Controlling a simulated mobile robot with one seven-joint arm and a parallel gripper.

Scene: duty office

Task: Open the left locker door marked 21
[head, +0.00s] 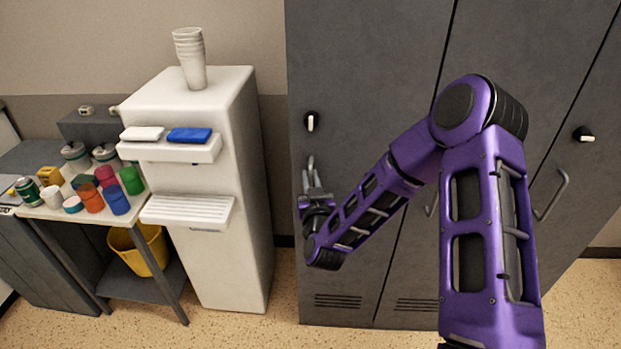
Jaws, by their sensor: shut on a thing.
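The left locker door (365,70) is a tall dark grey panel and looks closed, flush with its neighbour. No number 21 can be read on it. A black and white turn knob (310,122) sits near its left edge. Below the knob is a metal bar handle (310,163). My gripper (312,186) is at this handle and shut on it, with its fingers pointing at the door. The lower part of the handle is hidden by the gripper. My purple arm covers part of the door's right side and the seam.
A white water dispenser (240,150) with stacked cups (190,58) stands close left of the locker. Further left is a table (60,208) with coloured cups and cans, and a yellow bin (150,250) beneath. Other locker doors (530,70) stand right. Speckled floor before the locker is clear.

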